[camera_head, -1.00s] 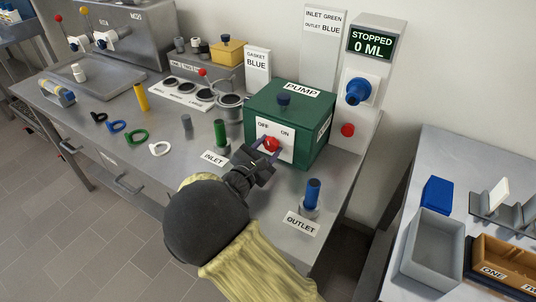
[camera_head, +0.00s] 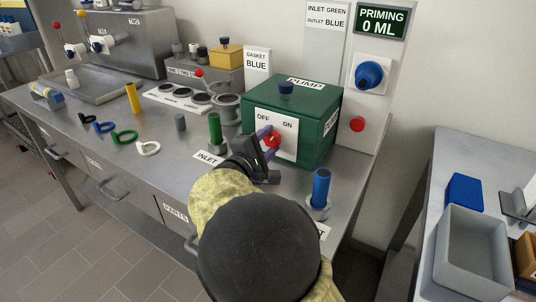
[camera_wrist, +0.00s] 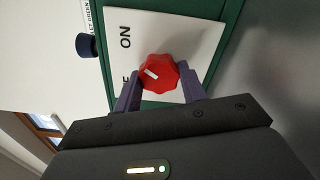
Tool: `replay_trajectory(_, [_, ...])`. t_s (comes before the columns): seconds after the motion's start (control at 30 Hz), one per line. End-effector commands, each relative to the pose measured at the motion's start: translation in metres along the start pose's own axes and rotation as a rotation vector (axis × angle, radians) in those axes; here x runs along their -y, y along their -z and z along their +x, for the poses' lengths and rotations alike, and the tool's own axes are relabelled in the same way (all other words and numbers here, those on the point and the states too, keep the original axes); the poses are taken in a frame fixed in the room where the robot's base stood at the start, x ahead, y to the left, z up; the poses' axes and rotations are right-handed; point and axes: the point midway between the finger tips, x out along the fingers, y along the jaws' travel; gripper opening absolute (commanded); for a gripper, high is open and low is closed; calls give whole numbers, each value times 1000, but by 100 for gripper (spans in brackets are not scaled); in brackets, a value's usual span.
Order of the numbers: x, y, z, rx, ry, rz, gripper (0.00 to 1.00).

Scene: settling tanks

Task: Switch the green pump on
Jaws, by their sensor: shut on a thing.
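The green pump (camera_head: 323,117) is a box on the steel bench with a white OFF/ON plate (camera_head: 288,137) on its front. A red knob (camera_wrist: 160,74) with a white mark sits on the plate. My gripper (camera_head: 267,138) is at the plate, and its purple fingers are shut on the red knob, one on each side, as the wrist view shows (camera_wrist: 160,90). The display (camera_head: 381,22) behind reads PRIMING, 0 ML. In the wrist view the white mark points to the side of the ON label, not clearly at either label.
A green pipe (camera_head: 215,130) stands at INLET, and a blue pipe (camera_head: 320,188) stands to the right of my arm. A blue knob (camera_head: 369,74) and red button (camera_head: 357,124) are on the wall panel. Coloured rings lie on the bench at left.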

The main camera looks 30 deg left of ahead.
Motion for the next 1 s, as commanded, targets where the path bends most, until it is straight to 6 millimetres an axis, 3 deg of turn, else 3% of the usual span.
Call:
replay_trajectory(0.67, [2, 0, 0, 0, 4, 79, 18])
replay_trajectory(0.7, [2, 0, 0, 0, 5, 79, 43])
replay_trajectory(0.8, [2, 0, 0, 0, 4, 79, 62])
replay_trajectory(1.0, [1, 0, 0, 0, 2, 78, 63])
